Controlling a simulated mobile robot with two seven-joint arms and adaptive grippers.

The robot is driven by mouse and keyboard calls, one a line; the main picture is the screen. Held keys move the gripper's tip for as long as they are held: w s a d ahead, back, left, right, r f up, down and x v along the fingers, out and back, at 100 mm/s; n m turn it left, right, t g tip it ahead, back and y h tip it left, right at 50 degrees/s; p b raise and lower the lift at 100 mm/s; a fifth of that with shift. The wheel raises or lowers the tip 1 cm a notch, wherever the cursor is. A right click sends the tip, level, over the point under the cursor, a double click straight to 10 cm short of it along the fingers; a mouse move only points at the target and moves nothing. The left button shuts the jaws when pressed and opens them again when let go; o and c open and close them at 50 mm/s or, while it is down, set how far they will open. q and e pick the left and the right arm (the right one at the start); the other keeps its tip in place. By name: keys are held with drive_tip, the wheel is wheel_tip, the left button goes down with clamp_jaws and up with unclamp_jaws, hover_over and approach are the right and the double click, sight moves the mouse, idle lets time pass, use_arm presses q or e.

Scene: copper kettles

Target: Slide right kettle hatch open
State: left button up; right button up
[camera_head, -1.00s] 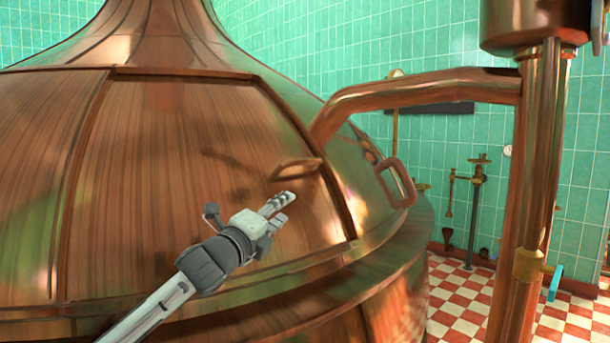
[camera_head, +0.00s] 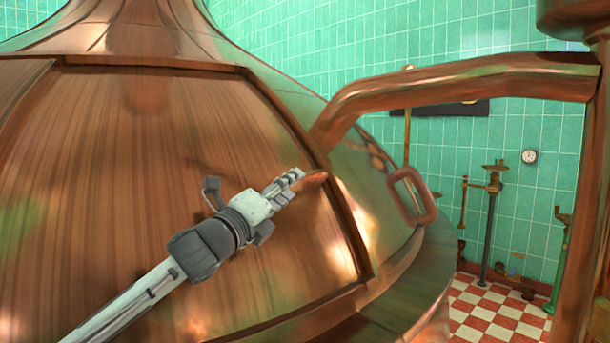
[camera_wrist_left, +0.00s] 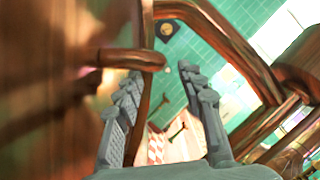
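The copper kettle (camera_head: 410,270) fills the left and middle of the head view. Its hatch (camera_head: 110,160) is a large curved copper panel inside a raised frame, and it looks closed. The hatch handle (camera_head: 316,178) is at the panel's right edge, mostly hidden behind my left gripper (camera_head: 292,181). In the left wrist view the handle (camera_wrist_left: 135,60) is a copper bar lying by the left fingertip and reaching toward the gap. My left gripper (camera_wrist_left: 161,73) is open there, with nothing clearly between its fingers. My right gripper is not in view.
A thick copper pipe (camera_head: 450,82) runs from the kettle to the right. A second copper loop handle (camera_head: 413,195) sticks out right of the hatch. Valves and pipes (camera_head: 489,215) stand by the green tiled wall, over a red-and-white checkered floor (camera_head: 490,310).

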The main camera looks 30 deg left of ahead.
sight(306, 176)
use_arm(q)
drive_tip(key=p+x, duration=0.1)
drive_tip(key=x, duration=0.5)
drive_tip(key=shift+w+d, duration=0.1)
drive_tip(key=shift+w, duration=0.3)
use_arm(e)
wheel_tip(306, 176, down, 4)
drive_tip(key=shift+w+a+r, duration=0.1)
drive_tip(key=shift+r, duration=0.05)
use_arm(q)
clamp_jaws()
